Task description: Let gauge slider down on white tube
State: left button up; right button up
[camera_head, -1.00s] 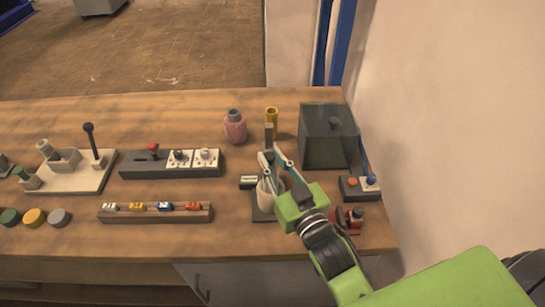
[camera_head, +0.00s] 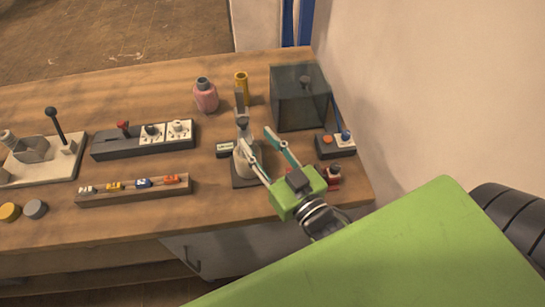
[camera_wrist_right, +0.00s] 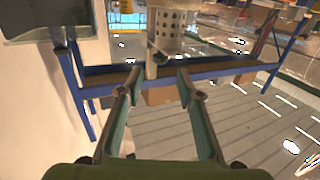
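The gauge stand has a dark base (camera_head: 243,183) and an upright post (camera_head: 239,101). The white tube (camera_head: 240,163) stands upright on the base. The grey gauge slider (camera_head: 242,132) is on the post, just above the tube or on its top; I cannot tell whether they touch. My right gripper (camera_head: 257,139) is open, its fingers spread. One fingertip overlaps the tube in the head view and the other is to the right of the slider. In the right wrist view the open fingers (camera_wrist_right: 157,72) hold nothing. My left gripper is not in view.
Behind the stand are a pink bottle (camera_head: 206,97), a yellow cylinder (camera_head: 241,84) and a dark clear box (camera_head: 300,98). A button box (camera_head: 334,146) and a small red item (camera_head: 333,178) are to the right. A switch panel (camera_head: 145,140) and car rack (camera_head: 134,192) are left.

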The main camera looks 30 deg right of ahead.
jog(key=s, duration=0.5)
jog(key=shift+s+d, duration=0.2)
jog(key=shift+d, duration=0.1)
jog(key=shift+f, duration=0.1)
